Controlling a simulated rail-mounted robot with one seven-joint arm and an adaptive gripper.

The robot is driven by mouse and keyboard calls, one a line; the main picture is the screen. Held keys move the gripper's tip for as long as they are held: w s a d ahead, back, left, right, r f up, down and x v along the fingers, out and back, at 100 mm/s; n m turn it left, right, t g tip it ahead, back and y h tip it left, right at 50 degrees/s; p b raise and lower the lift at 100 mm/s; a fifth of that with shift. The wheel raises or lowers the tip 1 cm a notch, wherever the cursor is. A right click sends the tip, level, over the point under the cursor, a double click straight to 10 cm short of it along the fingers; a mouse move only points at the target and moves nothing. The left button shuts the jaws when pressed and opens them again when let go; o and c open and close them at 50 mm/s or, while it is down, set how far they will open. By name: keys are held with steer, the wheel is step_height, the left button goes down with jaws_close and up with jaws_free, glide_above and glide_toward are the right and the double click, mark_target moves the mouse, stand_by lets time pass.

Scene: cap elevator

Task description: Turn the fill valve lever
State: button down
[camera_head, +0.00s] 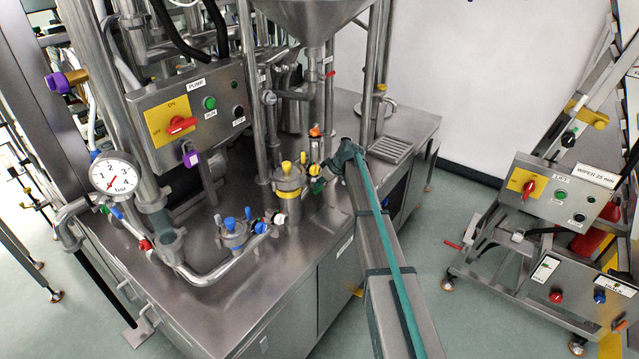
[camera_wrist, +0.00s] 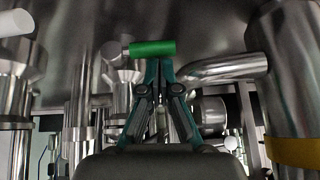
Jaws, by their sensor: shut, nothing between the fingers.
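A green lever handle (camera_head: 318,186) sits at the end of the valve cluster on the steel machine, just left of my gripper (camera_head: 336,166). In the wrist view the green handle (camera_wrist: 152,48) lies nearly level on a steel stem. My gripper (camera_wrist: 160,66) is shut and empty, with its teal fingertips right at the handle's underside. I cannot tell whether they touch it. No label reading "fill" is legible, so I cannot tell for certain that this is the fill valve lever.
An orange knob (camera_head: 315,131) and a yellow-topped valve (camera_head: 287,175) stand close by. A blue-topped valve (camera_head: 232,232) is to the left. The steel hopper (camera_head: 308,18) hangs above. In the wrist view, steel pipes (camera_wrist: 225,68) crowd both sides.

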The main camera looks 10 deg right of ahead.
steer(key=shift+s+f+b, duration=0.15)
steer(key=shift+f+b, duration=0.45)
steer(key=shift+b, duration=0.5)
steer(key=shift+s+t+h+b, duration=0.1)
steer(key=shift+t+h+b, duration=0.2)
steer(key=shift+b, duration=0.1)
steer(key=shift+r, duration=0.1)
